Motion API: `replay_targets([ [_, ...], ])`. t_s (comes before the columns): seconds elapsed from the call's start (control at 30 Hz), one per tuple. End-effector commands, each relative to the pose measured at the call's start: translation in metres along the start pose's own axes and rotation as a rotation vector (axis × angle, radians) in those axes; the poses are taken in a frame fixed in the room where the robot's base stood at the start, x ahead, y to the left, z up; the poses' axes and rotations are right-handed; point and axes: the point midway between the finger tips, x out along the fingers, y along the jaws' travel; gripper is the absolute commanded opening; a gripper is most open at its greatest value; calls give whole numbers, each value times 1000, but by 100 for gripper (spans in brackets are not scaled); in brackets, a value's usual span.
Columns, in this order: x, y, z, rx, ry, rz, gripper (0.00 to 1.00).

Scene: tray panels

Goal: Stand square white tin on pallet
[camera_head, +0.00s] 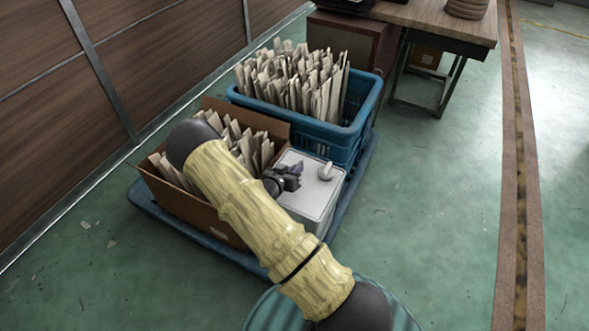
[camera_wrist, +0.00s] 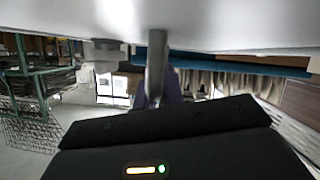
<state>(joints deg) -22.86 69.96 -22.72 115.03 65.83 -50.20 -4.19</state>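The square white tin (camera_head: 309,205) is upright at the near right of the blue pallet (camera_head: 349,200), beside the cardboard box and in front of the blue crate. A small pale knob (camera_head: 326,172) stands on its lid. My arm hides the tin's lower left part, and I cannot tell if its base touches the pallet. My gripper (camera_head: 297,171) is over the left part of the lid, apart from the knob. In the wrist view the white lid (camera_wrist: 230,25) fills the top edge, and a grey upright part hides most of my purplish fingers (camera_wrist: 172,88). Their opening is unclear.
A cardboard box (camera_head: 208,224) of papers stands on the pallet's left. A blue crate (camera_head: 340,130) of papers stands at its back. A wooden wall (camera_head: 60,110) runs along the left and a table (camera_head: 435,22) is behind. The floor to the right is clear.

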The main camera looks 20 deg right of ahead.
Motion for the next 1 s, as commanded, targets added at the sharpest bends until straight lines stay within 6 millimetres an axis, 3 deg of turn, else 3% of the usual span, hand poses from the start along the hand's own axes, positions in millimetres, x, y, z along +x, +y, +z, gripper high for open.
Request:
replay_targets([
  [0.03,0,2,11,-8,-24,3,18],
  [0.1,0,2,10,-7,-22,3,31],
  [0.63,-5,0,5,-5,-13,-1,32],
  [0.77,-20,0,3,-5,-12,-2,32],
  [1.0,-65,0,2,-5,-12,-2,32],
])
